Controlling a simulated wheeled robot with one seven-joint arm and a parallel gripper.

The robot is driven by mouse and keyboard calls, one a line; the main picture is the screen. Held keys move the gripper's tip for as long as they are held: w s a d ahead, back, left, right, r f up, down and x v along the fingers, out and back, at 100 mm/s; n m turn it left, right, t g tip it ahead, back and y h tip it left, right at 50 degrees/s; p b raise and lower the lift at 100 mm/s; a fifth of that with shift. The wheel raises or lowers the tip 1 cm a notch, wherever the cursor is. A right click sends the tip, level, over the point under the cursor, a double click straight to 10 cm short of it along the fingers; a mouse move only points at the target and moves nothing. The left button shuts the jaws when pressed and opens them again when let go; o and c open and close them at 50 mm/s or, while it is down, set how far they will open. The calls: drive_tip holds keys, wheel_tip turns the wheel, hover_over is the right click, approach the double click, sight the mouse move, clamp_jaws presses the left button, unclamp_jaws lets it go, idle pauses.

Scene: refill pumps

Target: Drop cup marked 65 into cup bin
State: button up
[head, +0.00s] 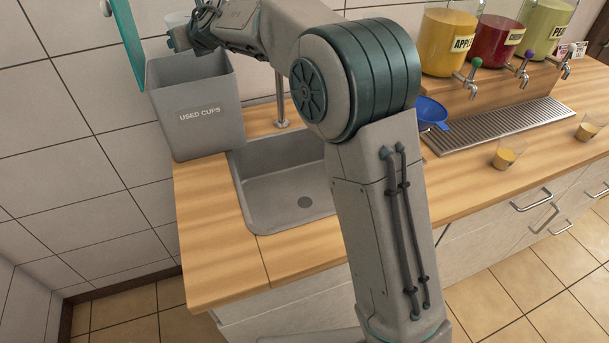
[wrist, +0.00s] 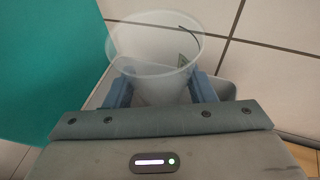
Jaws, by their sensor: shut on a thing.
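My gripper (head: 187,33) is at the top left in the head view, over the opening of the grey bin (head: 195,130) labelled USED CUPS. It is shut on a clear, empty-looking cup (wrist: 155,50), which sits upright between the blue fingers in the wrist view. The cup also shows partly in the head view (head: 177,20), above the bin's rim. A small greenish mark shows on the cup's side, but I cannot read a number.
A sink (head: 285,185) lies right of the bin. A teal panel (head: 124,40) stands close by at the left. Juice dispensers (head: 448,40), a drip tray (head: 500,130), a blue funnel (head: 432,112) and two cups with yellowish contents (head: 508,152) are on the right. The front left counter is clear.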

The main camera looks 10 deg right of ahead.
drive_tip(key=shift+f, duration=0.2)
drive_tip(key=o, duration=1.1)
drive_tip(key=shift+c, duration=0.2)
drive_tip(key=b+v, duration=0.1)
drive_tip(key=v, duration=1.2)
drive_tip(key=shift+s+d, duration=0.2)
drive_tip(key=shift+s, duration=0.15)
drive_tip(key=shift+r, duration=0.1)
